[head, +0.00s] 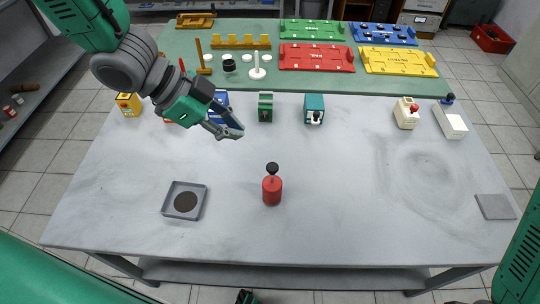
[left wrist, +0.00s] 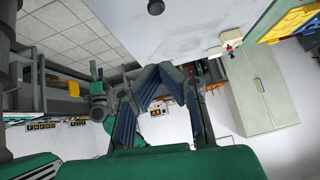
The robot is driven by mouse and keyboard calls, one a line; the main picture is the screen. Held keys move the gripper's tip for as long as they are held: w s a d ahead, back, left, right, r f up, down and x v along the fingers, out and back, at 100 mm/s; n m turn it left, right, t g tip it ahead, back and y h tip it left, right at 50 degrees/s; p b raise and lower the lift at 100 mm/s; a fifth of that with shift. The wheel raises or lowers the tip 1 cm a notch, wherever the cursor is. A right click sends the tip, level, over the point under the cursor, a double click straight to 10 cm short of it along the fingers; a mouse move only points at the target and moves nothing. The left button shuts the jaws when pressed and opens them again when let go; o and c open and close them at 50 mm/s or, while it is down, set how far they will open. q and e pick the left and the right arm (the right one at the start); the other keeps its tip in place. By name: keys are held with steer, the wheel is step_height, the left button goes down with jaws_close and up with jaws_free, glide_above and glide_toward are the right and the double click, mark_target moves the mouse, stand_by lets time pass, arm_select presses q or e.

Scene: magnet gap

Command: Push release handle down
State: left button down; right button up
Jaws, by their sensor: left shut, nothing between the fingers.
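My left gripper (head: 231,131) is shut and empty above the grey table, left of its middle; its closed fingers show in the left wrist view (left wrist: 158,70). A red cylinder with a black ball knob on top (head: 272,190) stands upright on the table, to the right of and nearer than the gripper, apart from it. No part is clearly marked as the release handle. Behind the gripper are a blue block (head: 219,99), partly hidden by it, a green block (head: 265,108) and a teal block with a pale front part (head: 314,108).
A grey square tray with a dark disc (head: 169,204) is at the front left. A cream block with a red button (head: 406,113), a white box (head: 452,123) and a grey plate (head: 495,206) are at the right. The centre right is clear.

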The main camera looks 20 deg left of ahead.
arm_select(q)
steer(key=b, duration=0.3)
glide_above(277, 167)
steer(key=a, duration=0.1)
steer(key=f, duration=0.5)
steer(key=s+f, duration=0.1)
steer(key=f, duration=0.2)
steer(key=shift+a, duration=0.15)
step_height(277, 167, down, 2)
steer(key=shift+w+f+b, duration=0.15)
steer(key=shift+f+b, duration=0.1)
steer(key=shift+b, duration=0.1)
steer(key=shift+a+f, duration=0.15)
steer(key=shift+f, duration=0.4)
steer(key=shift+a+f, duration=0.1)
